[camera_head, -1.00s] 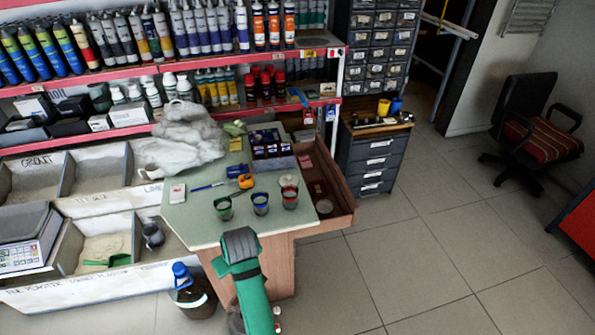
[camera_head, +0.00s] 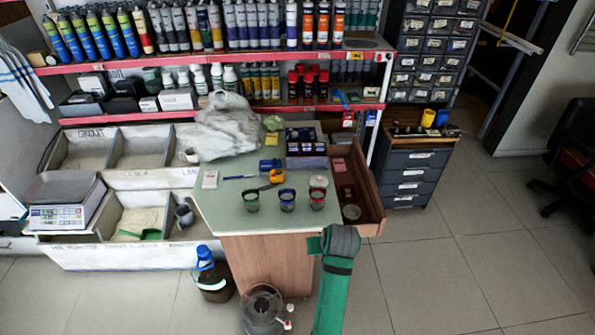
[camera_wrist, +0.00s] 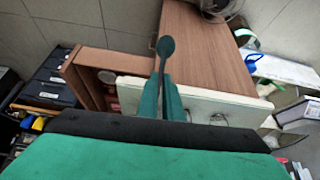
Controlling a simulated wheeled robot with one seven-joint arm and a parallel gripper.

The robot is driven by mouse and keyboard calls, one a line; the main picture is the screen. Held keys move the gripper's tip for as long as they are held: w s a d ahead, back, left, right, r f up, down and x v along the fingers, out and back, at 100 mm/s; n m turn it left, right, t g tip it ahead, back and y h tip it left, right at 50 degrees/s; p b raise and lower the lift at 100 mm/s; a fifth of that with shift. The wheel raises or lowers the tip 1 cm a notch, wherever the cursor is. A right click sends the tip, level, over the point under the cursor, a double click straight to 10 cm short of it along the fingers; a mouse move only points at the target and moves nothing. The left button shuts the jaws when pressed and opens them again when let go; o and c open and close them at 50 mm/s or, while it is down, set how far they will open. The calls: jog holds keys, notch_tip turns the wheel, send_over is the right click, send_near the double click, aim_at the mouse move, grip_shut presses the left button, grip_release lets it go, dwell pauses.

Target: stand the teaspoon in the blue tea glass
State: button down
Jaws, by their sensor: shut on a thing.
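The blue tea glass (camera_head: 287,200) stands on the pale green table top (camera_head: 228,222), near its front edge. It is the middle one of three glasses, between a green glass (camera_head: 251,201) and a red glass (camera_head: 318,198). My gripper (camera_wrist: 166,92) is shut on the teaspoon (camera_wrist: 166,48), whose dark bowl sticks out past the green fingers in the wrist view. In the head view my arm ends at the table's front right corner, to the right of the glasses and apart from them.

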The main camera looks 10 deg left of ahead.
jog(key=w+a+r+t+y, duration=0.25)
jog(key=a+r+t, duration=0.2)
jog(key=a, duration=0.25)
jog(key=w+a+r+t+y, duration=0.1)
jog(key=w+a+r+t, duration=0.2)
jog(key=a+t, duration=0.3)
jog(key=s+a+r+t, duration=0.2)
jog(key=s+r+t, duration=0.1)
jog(key=r, duration=0.3)
jog(key=shift+a+t+y, duration=0.3)
jog(key=shift+t+y, duration=0.15)
jog(key=shift+s+r, duration=0.15)
jog(key=shift+s, duration=0.05)
